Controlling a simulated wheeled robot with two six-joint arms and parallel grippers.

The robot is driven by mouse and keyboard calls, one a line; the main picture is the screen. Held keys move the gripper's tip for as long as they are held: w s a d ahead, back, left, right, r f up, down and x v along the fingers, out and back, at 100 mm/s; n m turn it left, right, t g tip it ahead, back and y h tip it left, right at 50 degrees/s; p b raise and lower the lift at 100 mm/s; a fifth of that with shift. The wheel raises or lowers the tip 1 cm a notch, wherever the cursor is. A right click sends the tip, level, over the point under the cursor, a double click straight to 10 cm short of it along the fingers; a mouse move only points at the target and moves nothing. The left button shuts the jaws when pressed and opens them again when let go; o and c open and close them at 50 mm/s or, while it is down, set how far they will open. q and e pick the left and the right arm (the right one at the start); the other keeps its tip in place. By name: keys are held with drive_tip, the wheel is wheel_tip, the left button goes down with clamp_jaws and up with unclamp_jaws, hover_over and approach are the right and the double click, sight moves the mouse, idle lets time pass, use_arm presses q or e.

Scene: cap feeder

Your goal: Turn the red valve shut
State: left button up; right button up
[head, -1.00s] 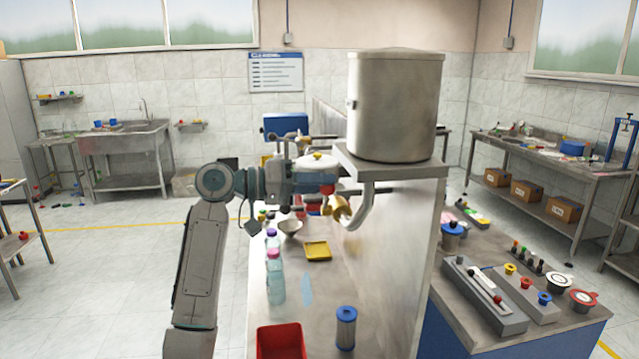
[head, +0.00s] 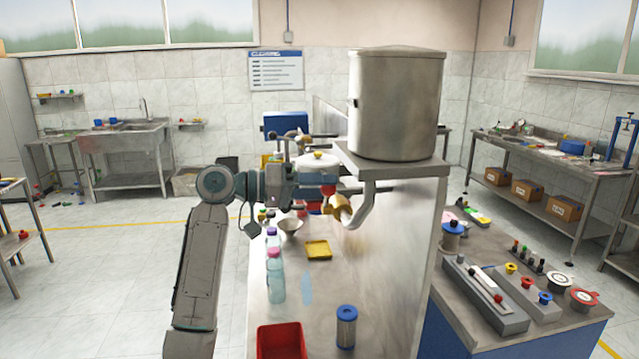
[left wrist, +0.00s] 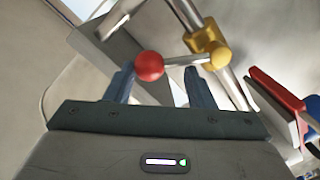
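The valve is a brass-coloured body (left wrist: 203,40) on a metal pipe, with a short lever ending in a red ball knob (left wrist: 149,66). In the head view the brass body (head: 341,208) sits on the bent pipe under the steel tank. My left gripper (left wrist: 160,82) is open, its two fingers apart. The red knob is by the tip of the left-hand finger and the lever runs across the gap towards the other finger; I cannot tell whether either finger touches. In the head view my left gripper (head: 328,190) is at the valve, partly hiding it. My right gripper is not in view.
The steel tank (head: 395,110) stands on a shelf beside a metal partition (head: 395,250). The bench below holds bottles (head: 275,280), a yellow tray (head: 318,250), a bowl (head: 290,227), a red bin (head: 281,342) and a blue-topped cylinder (head: 346,328).

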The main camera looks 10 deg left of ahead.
use_arm(q)
drive_tip(key=shift+o, duration=0.7)
drive_tip(key=shift+w+a+f, duration=0.1)
drive_tip(key=shift+w+a, duration=0.05)
drive_tip(key=shift+w, duration=0.2)
drive_tip(key=b+v, duration=0.4)
drive_tip(key=v, duration=0.6)
drive_tip(key=shift+s+a+r+b, duration=0.25)
drive_tip(key=shift+s+a+b, duration=0.05)
drive_tip(key=shift+s+b, duration=0.1)
drive_tip(key=shift+c, duration=0.2)
